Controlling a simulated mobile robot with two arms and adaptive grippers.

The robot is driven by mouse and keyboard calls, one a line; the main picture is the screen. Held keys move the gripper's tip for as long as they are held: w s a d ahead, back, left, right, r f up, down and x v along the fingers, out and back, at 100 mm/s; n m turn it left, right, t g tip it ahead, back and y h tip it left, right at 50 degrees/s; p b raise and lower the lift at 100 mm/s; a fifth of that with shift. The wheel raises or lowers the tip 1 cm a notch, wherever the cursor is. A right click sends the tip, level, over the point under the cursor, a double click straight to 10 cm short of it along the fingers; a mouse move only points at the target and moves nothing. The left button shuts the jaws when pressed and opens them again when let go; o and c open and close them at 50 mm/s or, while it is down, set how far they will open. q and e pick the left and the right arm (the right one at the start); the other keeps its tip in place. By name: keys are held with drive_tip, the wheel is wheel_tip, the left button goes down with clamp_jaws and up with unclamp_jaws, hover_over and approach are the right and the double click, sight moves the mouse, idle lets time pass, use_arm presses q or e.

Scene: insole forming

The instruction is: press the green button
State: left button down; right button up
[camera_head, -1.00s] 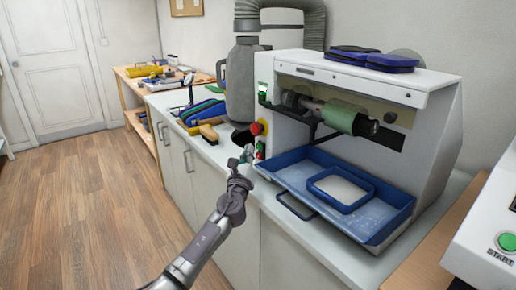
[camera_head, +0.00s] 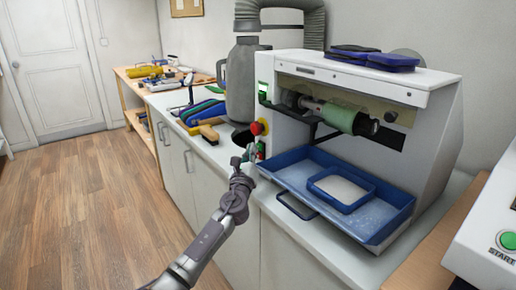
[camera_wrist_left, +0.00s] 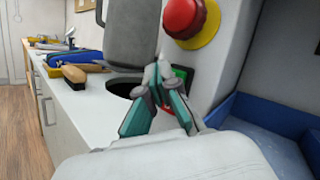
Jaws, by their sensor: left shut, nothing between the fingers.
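The white grinding machine (camera_head: 440,100) stands on the counter. On its front left edge is a small switch with a green button (camera_wrist_left: 181,73), which shows in the left wrist view partly behind my fingers. A red part of the switch (camera_head: 260,156) shows below it. My left gripper (camera_wrist_left: 161,66) is shut and empty, with its fingertips in front of the switch; I cannot tell whether they touch it. It also shows in the head view (camera_head: 251,151). Another green button (camera_head: 508,241), labelled START, is on a white machine at the right edge. My right gripper is not in view.
A red emergency knob on a yellow base (camera_wrist_left: 187,18) sits just above the switch. A blue tray (camera_head: 393,218) juts out to the right. A brush (camera_wrist_left: 74,74) and a grey canister (camera_head: 243,85) stand left of the machine.

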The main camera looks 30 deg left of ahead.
use_arm(q)
drive_tip(key=shift+w+d, duration=0.1)
drive_tip(key=shift+w, duration=0.05)
idle(0.3)
drive_tip(key=shift+w+d+r, duration=0.1)
drive_tip(key=shift+r, duration=0.3)
idle(0.7)
drive_tip(key=shift+f, duration=0.15)
drive_tip(key=shift+f, duration=0.25)
drive_tip(key=shift+f, duration=0.1)
drive_tip(key=s, duration=0.1)
drive_tip(key=s+a, duration=0.1)
drive_tip(key=s, duration=0.1)
drive_tip(key=s+a+p, duration=0.1)
drive_tip(key=s, duration=0.1)
idle(0.4)
drive_tip(key=shift+a, duration=0.1)
idle(0.3)
